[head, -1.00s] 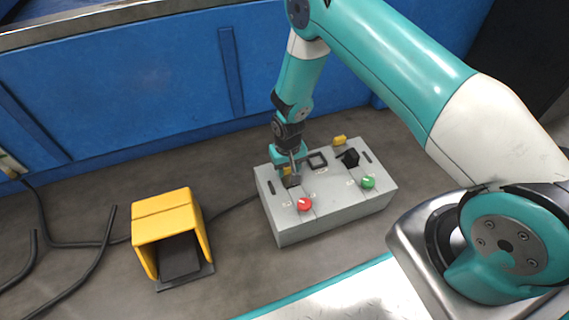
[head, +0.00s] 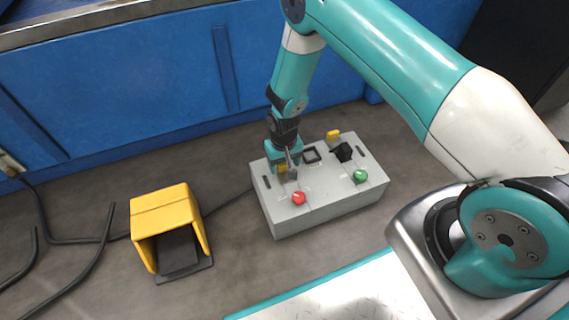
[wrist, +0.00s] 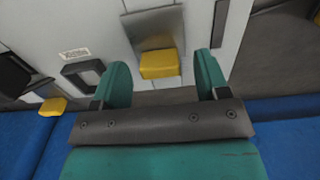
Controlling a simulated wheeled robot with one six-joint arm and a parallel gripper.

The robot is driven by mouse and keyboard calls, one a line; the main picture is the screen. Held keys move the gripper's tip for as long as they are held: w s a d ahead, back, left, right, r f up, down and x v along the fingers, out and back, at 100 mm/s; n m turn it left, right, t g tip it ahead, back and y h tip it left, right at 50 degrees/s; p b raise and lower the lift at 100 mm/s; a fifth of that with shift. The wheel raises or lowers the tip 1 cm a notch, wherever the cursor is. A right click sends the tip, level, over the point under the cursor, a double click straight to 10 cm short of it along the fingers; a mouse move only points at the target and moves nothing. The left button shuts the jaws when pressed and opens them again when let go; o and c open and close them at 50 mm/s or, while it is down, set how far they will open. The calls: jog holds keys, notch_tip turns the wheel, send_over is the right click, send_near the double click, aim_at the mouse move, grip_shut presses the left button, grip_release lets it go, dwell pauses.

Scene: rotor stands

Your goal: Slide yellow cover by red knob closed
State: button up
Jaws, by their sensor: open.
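The grey box (head: 325,204) stands on the floor with a red knob (head: 298,198) at the front left and a green knob (head: 361,175) at the front right. Behind the red knob is the cover's yellow tab (head: 282,168), partly hidden by my gripper (head: 287,168). In the wrist view this yellow tab (wrist: 160,64) sits at the end of a grey metal plate (wrist: 156,28). My gripper's two teal fingers (wrist: 163,75) are open, one on each side of the tab, with visible gaps to it. Finger height over the box is hard to tell.
A second yellow tab (head: 333,134) is at the box's far edge, behind a black switch (head: 343,152). A dark square frame (head: 311,155) lies between the two sides. A yellow foot-pedal housing (head: 168,220) and cables lie left. A blue wall (head: 130,90) stands behind.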

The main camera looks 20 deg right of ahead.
notch_tip(320, 180, up, 16)
jog(key=p, duration=0.7)
notch_tip(320, 180, up, 14)
jog(key=n+y+p, duration=0.1)
jog(key=p, duration=0.1)
send_over(284, 165)
jog(key=s+a, duration=0.2)
jog(key=a, duration=0.1)
jog(key=s+a+r+n+y, duration=0.1)
jog(key=s+r, duration=0.2)
jog(key=r, duration=0.2)
jog(key=s+r+n+y, duration=0.1)
jog(key=s+r, duration=0.2)
jog(key=r, duration=0.3)
jog(key=s+r+n+y+p, duration=0.1)
jog(key=s+r+n+p, duration=0.25)
jog(key=s+r, duration=1.2)
notch_tip(284, 165, up, 36)
jog(key=s+p, duration=0.1)
jog(key=p, duration=3.6)
jog(key=shift+s+a+f, duration=0.15)
jog(key=shift+a, duration=0.15)
jog(key=shift+n, duration=0.25)
